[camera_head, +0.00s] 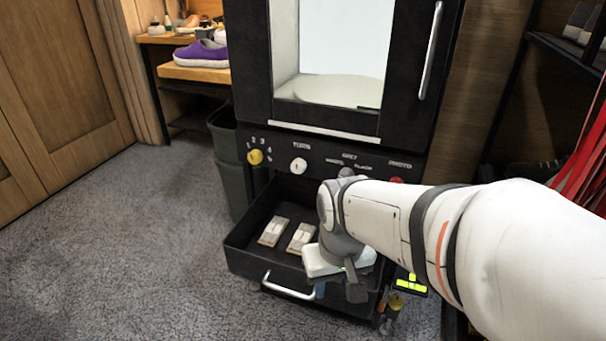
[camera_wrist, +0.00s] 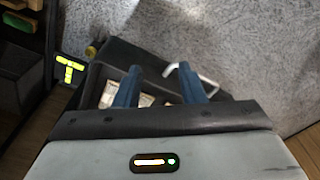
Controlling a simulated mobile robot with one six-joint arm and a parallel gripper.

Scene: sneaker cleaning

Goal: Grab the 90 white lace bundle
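Two pale lace bundles lie side by side in the open black drawer (camera_head: 240,240): a left bundle (camera_head: 272,231) and a right bundle (camera_head: 300,237). Their labels are too small to read, so I cannot tell which is the 90. My gripper (camera_head: 333,288) is over the drawer's right front part, to the right of the bundles. In the wrist view my gripper (camera_wrist: 159,78) shows two blue fingers spread apart with nothing between them. Pale bundles (camera_wrist: 109,94) show there beside and behind the left finger, partly hidden.
The drawer's light handle (camera_head: 288,291) faces the front, below a black cabinet (camera_head: 360,155) with knobs and a glass door. A dark bin (camera_head: 228,160) stands left of it. Purple shoes (camera_head: 203,54) sit on a shelf at the back. The carpet at left is clear.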

